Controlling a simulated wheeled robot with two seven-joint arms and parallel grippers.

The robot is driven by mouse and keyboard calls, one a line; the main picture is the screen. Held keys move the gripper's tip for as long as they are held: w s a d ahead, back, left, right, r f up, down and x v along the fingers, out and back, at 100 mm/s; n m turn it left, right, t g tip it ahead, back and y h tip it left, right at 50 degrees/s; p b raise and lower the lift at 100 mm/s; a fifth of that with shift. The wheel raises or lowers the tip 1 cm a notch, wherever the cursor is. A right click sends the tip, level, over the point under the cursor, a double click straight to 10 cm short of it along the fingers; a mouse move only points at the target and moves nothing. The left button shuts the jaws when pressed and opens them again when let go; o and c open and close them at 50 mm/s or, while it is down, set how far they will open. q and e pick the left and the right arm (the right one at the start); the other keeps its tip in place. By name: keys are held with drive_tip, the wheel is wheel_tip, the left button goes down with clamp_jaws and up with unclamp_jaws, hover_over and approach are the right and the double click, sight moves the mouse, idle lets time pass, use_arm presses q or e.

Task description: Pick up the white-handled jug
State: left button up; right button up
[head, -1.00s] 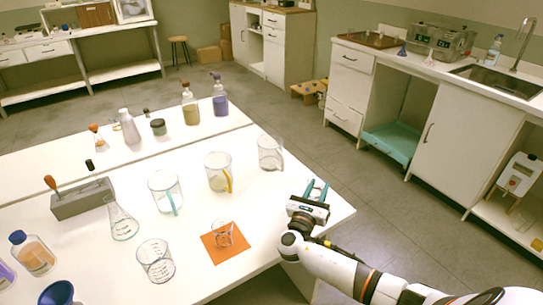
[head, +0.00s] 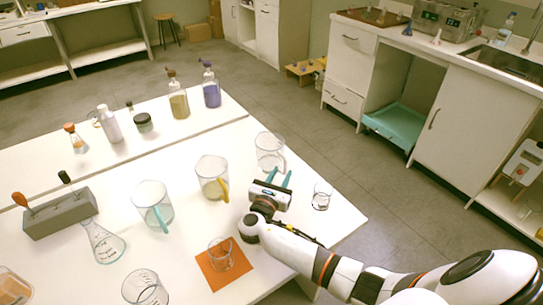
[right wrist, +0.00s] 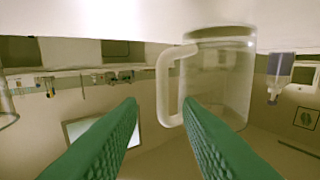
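The white-handled jug (head: 267,148) is clear glass and stands upright on the white table, at the right end of a row of jugs. My right gripper (head: 279,179) is just in front of it, fingers pointing at it. In the right wrist view the jug (right wrist: 222,85) appears upside down, its pale handle (right wrist: 168,88) ahead of and between the two green fingers (right wrist: 160,105). The fingers are apart and empty. I cannot tell whether the tips touch the handle. My left gripper is out of view.
A yellow-handled jug (head: 210,178) and a teal-handled jug (head: 151,203) stand to the left. A small beaker (head: 321,197) stands right of my gripper, near the table edge. Another beaker (head: 220,252) stands on an orange mat (head: 233,271). Several bottles stand at the back.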

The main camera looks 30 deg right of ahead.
sight(285, 166)
drive_tip(key=x, duration=0.3)
drive_tip(key=shift+w+d+r, duration=0.1)
drive_tip(key=shift+w+d, duration=0.1)
drive_tip(key=shift+w, duration=0.2)
drive_tip(key=shift+w+d, duration=0.25)
drive_tip(key=shift+d, duration=0.05)
drive_tip(key=shift+w+d, duration=0.1)
drive_tip(key=shift+d, duration=0.05)
clamp_jaws()
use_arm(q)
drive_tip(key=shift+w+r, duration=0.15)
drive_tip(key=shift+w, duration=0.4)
